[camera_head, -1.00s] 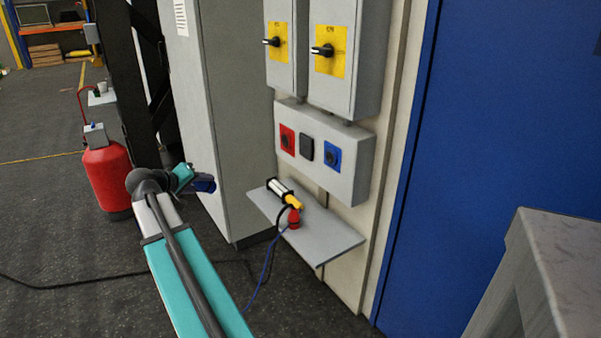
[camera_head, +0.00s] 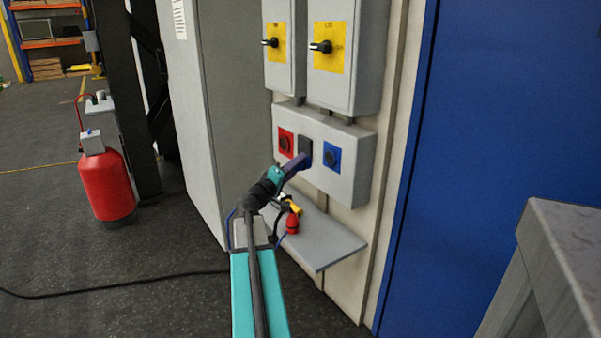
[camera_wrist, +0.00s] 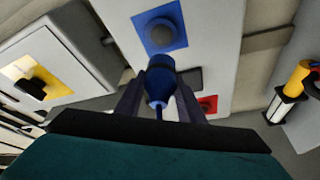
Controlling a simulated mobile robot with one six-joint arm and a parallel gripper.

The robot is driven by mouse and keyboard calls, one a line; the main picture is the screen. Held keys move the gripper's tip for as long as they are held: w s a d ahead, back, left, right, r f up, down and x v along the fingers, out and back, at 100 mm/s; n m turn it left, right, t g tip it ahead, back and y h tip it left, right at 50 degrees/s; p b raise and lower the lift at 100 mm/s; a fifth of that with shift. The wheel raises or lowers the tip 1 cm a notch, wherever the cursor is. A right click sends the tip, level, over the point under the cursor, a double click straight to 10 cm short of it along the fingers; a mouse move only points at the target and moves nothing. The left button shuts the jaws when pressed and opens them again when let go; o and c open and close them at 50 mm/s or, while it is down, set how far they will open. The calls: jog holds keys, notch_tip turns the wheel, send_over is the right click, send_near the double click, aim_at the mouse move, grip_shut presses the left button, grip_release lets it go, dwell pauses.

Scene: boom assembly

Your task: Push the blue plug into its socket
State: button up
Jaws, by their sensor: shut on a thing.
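My gripper (camera_head: 290,168) is shut on the blue plug (camera_head: 304,160) and holds it up in front of the grey socket box (camera_head: 350,185). In the wrist view the plug (camera_wrist: 160,84) sits between the two fingers (camera_wrist: 158,95), its cable running back toward the palm. The blue socket (camera_head: 332,157) is on the right of the box, a little right of the plug. In the wrist view the blue socket (camera_wrist: 178,22) lies just beyond the plug's front. I cannot tell whether the plug touches the box.
A red socket (camera_head: 286,143) and a dark square cover (camera_head: 305,146) are left of the blue socket. A shelf (camera_head: 335,250) below holds a red plug (camera_head: 292,222) and a yellow-and-black item (camera_head: 294,207). Two switch boxes (camera_head: 345,85) hang above. A blue door (camera_head: 500,120) is to the right.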

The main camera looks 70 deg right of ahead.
jog(key=shift+s+d+f, duration=0.1)
jog(key=shift+s+d, duration=0.4)
jog(key=shift+s, duration=0.25)
jog(key=shift+s+d, duration=0.1)
jog(key=shift+d, duration=0.05)
jog(key=shift+s+d+p, duration=0.25)
jog(key=shift+s+d, duration=0.25)
jog(key=shift+d, duration=0.25)
jog(key=shift+s+d+p, duration=0.25)
jog(key=shift+s+d, duration=0.2)
jog(key=shift+d, duration=0.3)
jog(key=shift+s+d+p, duration=0.25)
jog(key=shift+s+d, duration=0.25)
jog(key=shift+d, duration=0.25)
jog(key=shift+s+b, duration=0.1)
jog(key=shift+b, duration=1.55)
dwell(1.1)
jog(key=shift+s+d+b, duration=0.35)
jog(key=shift+d+b, duration=0.05)
jog(key=shift+d, duration=0.05)
dwell(0.9)
jog(key=o, duration=1.4)
